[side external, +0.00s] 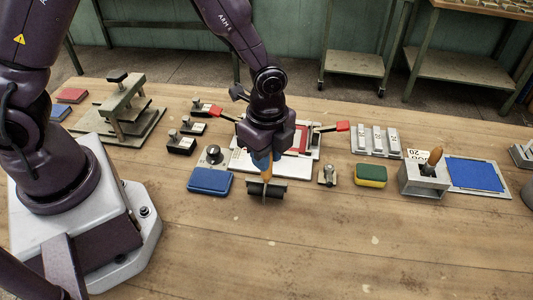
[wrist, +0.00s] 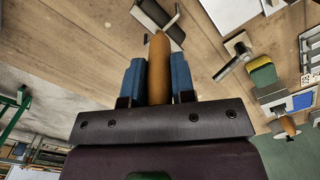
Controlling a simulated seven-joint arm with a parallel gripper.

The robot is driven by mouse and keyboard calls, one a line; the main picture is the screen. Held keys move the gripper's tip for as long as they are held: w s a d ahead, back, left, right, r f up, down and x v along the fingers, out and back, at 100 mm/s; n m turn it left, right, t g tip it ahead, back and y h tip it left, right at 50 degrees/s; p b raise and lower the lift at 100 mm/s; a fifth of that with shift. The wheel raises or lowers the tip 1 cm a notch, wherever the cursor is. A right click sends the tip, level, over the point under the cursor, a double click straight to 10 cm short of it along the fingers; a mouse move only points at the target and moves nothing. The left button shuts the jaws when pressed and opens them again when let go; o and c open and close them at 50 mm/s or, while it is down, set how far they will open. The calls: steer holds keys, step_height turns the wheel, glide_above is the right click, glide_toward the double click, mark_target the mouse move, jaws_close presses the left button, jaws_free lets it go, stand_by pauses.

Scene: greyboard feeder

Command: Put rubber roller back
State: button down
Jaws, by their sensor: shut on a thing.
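The rubber roller has a wooden handle and a dark grey cylinder head (side external: 267,188). My gripper (side external: 262,162) points down and is shut on the handle. In the wrist view, the tan handle (wrist: 158,62) stands between my two blue fingertips (wrist: 159,82), and part of the head (wrist: 150,12) shows beyond it. The head is at or just above the bench; I cannot tell if it touches. A small metal stand (side external: 327,175) is to its right. A grey metal box (side external: 424,182) farther right holds another wooden-handled tool (side external: 434,158).
A blue pad (side external: 209,181) is close left of the roller. A green and yellow sponge (side external: 370,175) and a blue mat (side external: 474,174) are to the right. A press with red handles (side external: 342,127) is behind my gripper. The front bench (side external: 350,245) is clear.

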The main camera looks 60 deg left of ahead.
steer(key=shift+f, duration=0.2)
steer(key=shift+f, duration=0.1)
steer(key=c, duration=1)
jaws_free()
steer(key=shift+o, duration=0.2)
step_height(320, 180, up, 12)
steer(key=shift+r, duration=0.25)
steer(key=s+a+r+n+t, duration=0.5)
steer(key=s+a+r+n, duration=0.5)
steer(key=n, duration=0.5)
steer(key=shift+s+r+n+t, duration=0.35)
steer(key=shift+s+r, duration=1)
steer(key=shift+s, duration=0.5)
